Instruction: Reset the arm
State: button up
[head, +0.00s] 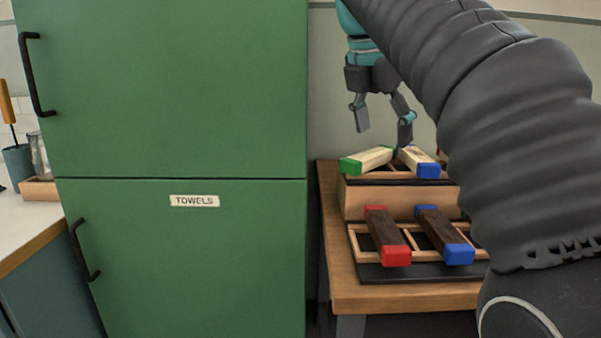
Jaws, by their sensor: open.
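My gripper (382,118) hangs at the upper middle right, fingers apart and empty. It is above the upper tier of a wooden rack (390,200). Below it lie a pale block with a green end (366,160) and a pale block with a blue end (416,160); I cannot tell whether a fingertip touches either one. On the lower tier lie a dark block with a red end (386,236) and a dark block with a blue end (443,235). My arm hides the right part of the rack.
A tall green cabinet (180,120) labelled TOWELS, with black handles, stands left of the wooden table (345,295). A counter (22,225) with a cup (17,165) is at the far left. A wall is behind the table.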

jog(key=s+d+f+m+y, duration=0.1)
jog(key=s+f+m, duration=0.5)
jog(key=f+m, duration=0.2)
jog(key=s+d+f+m+t+y, duration=0.1)
jog(key=s+f+m, duration=0.6)
jog(key=f, duration=0.6)
jog(key=s+d+f+m+t+y, duration=0.1)
jog(key=s+f+m, duration=0.5)
jog(key=f+m, duration=0.3)
jog(key=shift+s+f+m, duration=0.25)
jog(key=shift+f+m, duration=0.05)
jog(key=shift+f, duration=0.45)
